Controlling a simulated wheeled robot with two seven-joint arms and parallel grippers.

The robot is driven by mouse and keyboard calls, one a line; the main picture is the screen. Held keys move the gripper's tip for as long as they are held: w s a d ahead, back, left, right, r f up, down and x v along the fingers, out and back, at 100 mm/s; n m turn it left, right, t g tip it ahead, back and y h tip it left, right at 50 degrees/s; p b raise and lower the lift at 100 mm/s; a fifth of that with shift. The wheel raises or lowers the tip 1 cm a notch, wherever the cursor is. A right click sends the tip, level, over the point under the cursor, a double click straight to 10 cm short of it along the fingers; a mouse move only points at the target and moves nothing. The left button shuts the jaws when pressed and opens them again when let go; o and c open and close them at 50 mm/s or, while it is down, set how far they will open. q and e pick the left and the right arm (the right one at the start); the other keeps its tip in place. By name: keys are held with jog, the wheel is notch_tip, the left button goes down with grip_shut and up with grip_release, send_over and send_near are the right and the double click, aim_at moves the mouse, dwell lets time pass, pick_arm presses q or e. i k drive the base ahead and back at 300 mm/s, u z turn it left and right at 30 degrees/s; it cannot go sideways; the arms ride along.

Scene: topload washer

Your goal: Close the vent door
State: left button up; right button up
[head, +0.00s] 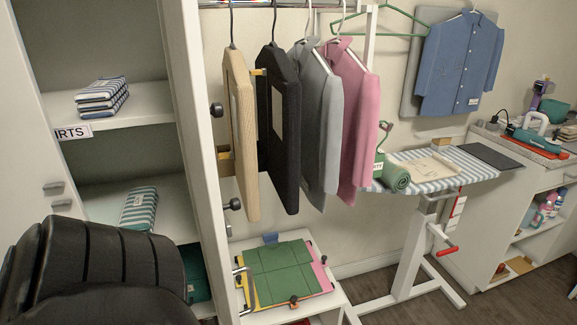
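I cannot make out a vent door or a washer in the head view. Neither of my grippers shows. A large black ribbed shape fills the lower left corner; it looks like part of my own arm, but no fingers show on it. It hides the lower part of the white shelf cabinet (150,107) behind it.
Jackets (276,130) hang from a rail in the middle. A low white stand (336,297) holds a green folding board (277,268). A striped ironing board (462,167) stands right of the jackets. A counter with shelves (512,226) is at far right. Some floor (520,300) is clear at lower right.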

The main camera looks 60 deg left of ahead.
aim_at(182, 18)
jog(key=i, duration=1.15)
jog(key=u, duration=3.5)
jog(key=i, duration=0.5)
jog(key=z, duration=0.05)
jog(key=k, duration=0.45)
jog(key=z, duration=1)
jog(key=k, duration=0.35)
jog(key=z, duration=0.1)
